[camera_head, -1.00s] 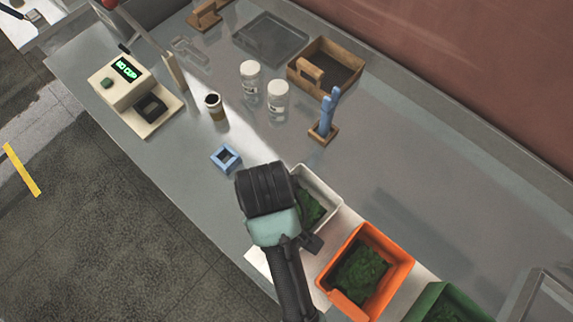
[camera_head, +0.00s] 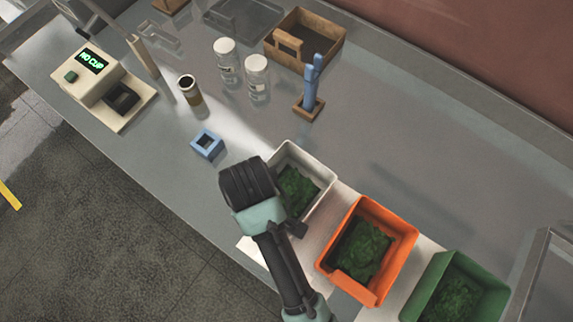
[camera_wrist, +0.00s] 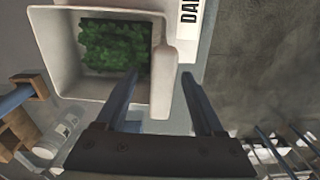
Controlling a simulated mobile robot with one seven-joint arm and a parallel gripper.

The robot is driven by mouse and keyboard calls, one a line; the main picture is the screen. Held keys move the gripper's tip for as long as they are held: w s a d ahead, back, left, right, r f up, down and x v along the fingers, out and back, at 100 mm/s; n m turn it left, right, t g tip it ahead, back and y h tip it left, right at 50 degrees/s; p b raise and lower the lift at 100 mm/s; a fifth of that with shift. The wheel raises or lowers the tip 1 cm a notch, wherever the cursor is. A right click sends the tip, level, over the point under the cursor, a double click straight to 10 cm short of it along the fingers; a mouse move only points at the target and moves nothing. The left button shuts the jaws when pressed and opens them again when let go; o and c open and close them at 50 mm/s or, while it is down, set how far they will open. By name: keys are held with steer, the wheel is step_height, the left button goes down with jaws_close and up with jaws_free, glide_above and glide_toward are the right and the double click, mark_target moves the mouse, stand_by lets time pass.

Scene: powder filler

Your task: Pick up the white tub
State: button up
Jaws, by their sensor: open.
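The white tub (camera_head: 322,207) holds green leafy material and stands on a pale strip at the near side of the bench, left of the orange tub. In the wrist view, the white tub (camera_wrist: 62,60) fills the upper left, its open side toward the camera. My gripper (camera_wrist: 160,82) is open and empty. Its left finger overlaps the tub's right wall and rim in the picture, and its right finger lies just outside that wall. I cannot tell the height gap. In the head view my dark wrist covers the tub's left side, and the fingertips are hidden.
An orange tub (camera_head: 396,250) and a green tub (camera_head: 420,285) stand to the right. A blue square holder (camera_head: 207,145), brown-filled cup (camera_head: 191,92), jars (camera_head: 257,80), blue tool stand (camera_head: 310,95) and "NO CUP" machine (camera_head: 85,75) lie beyond. The bench's right back is clear.

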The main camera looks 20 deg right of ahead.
steer(key=shift+w+a+f, duration=0.1)
steer(key=shift+a+f, duration=0.05)
steer(key=shift+f, duration=0.7)
steer(key=shift+a+f, duration=0.1)
steer(key=shift+f, duration=0.75)
jaws_close()
